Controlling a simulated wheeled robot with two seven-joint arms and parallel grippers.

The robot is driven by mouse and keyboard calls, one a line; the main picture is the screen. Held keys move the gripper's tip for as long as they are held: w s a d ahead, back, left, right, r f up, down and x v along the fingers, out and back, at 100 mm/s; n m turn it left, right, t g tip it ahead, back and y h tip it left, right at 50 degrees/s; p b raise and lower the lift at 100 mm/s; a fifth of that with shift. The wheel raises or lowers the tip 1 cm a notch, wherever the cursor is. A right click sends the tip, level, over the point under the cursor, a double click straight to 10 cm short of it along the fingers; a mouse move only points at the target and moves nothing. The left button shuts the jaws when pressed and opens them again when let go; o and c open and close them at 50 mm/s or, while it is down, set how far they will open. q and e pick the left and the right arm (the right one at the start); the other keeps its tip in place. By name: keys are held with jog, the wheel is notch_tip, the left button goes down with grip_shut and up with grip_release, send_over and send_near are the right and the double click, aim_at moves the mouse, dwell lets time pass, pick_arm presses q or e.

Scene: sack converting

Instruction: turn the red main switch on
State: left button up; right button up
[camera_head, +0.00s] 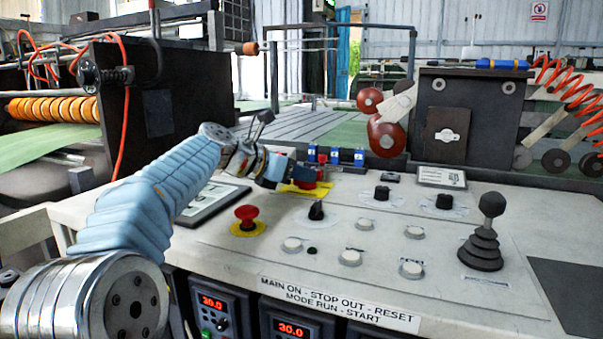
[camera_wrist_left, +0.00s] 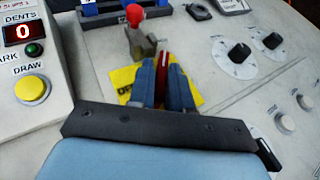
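The red main switch (camera_head: 308,184) sits on a yellow plate at the back left of the sloping control panel, partly hidden by my left gripper (camera_head: 318,178). In the left wrist view, the red switch handle (camera_wrist_left: 172,72) stands between the two blue fingers of my left gripper (camera_wrist_left: 164,82), over the yellow plate (camera_wrist_left: 124,80). The fingers lie close on both sides of the handle and appear to touch it. The plate's lettering is mostly covered. My right gripper is not in view.
A red mushroom button (camera_head: 246,213) on a yellow ring is nearby. A black selector knob (camera_head: 316,211), several white buttons and a joystick (camera_head: 487,235) are to the right. In the left wrist view, a red-ball lever (camera_wrist_left: 134,14) stands just beyond the fingers.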

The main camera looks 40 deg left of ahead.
pick_arm(q)
jog(key=shift+d, duration=0.1)
grip_shut()
jog(key=shift+w+r+m+h+p, duration=0.15)
jog(key=shift+r+m+h+p, duration=0.2)
jog(key=shift+m+h+p, duration=0.5)
jog(key=shift+a+f+m+g+h, duration=0.25)
jog(key=shift+m+g+h, duration=0.15)
jog(key=shift+h, duration=0.15)
jog(key=shift+d, duration=0.1)
jog(key=o, duration=0.5)
grip_release()
